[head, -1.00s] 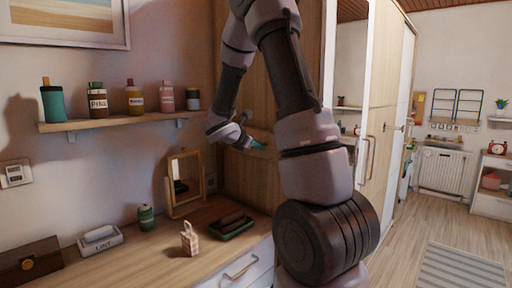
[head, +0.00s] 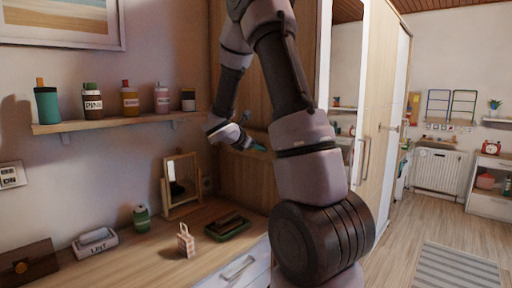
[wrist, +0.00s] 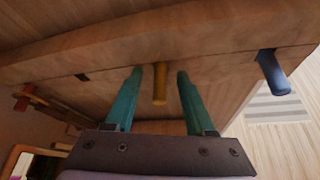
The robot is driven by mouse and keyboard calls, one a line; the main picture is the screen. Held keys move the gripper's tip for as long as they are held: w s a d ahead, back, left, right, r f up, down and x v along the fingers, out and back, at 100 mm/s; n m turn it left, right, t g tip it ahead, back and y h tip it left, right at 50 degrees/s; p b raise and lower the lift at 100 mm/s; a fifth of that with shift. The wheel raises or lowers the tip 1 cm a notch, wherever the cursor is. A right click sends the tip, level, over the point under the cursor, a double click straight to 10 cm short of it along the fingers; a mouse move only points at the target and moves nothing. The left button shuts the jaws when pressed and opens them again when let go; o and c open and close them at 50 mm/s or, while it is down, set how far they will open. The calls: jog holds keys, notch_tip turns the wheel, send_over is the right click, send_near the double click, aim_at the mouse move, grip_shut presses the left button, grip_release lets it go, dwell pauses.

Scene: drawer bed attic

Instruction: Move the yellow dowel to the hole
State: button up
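The yellow dowel (wrist: 160,84) sticks out of the edge of a wooden rail (wrist: 200,38) in the wrist view. My gripper (wrist: 160,73) is open, with one teal finger on each side of the dowel and a visible gap on both sides. The finger ends are close to the rail. A dark hole (wrist: 82,77) shows in the rail edge, left of the dowel. In the head view my gripper (head: 258,146) is small at the cabinet side; the dowel and hole cannot be made out there.
A blue dowel (wrist: 273,72) sticks out of the rail to the right. A red-orange object (wrist: 26,97) is at the far left. Below are a framed mirror (head: 182,184), a dark green tray (head: 229,226) and a green can (head: 141,218) on the desk. A bottle shelf (head: 110,122) is at left.

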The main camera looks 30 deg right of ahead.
jog(key=v, duration=1)
jog(key=shift+s+a, duration=0.2)
jog(key=shift+a, duration=0.15)
jog(key=shift+r, duration=0.15)
jog(key=s+r+m+g+y, duration=0.25)
jog(key=s+m+y, duration=0.25)
jog(key=s+m, duration=0.85)
jog(key=s+a+r+m+t+y, duration=0.3)
jog(key=s+a+r+m+y, duration=0.2)
jog(key=s+a+m+y, duration=0.3)
jog(key=s+a+m, duration=0.2)
jog(key=a, duration=0.2)
jog(key=shift+s+r+y, duration=0.15)
jog(key=shift+r+y, duration=0.1)
jog(key=shift+y, duration=0.05)
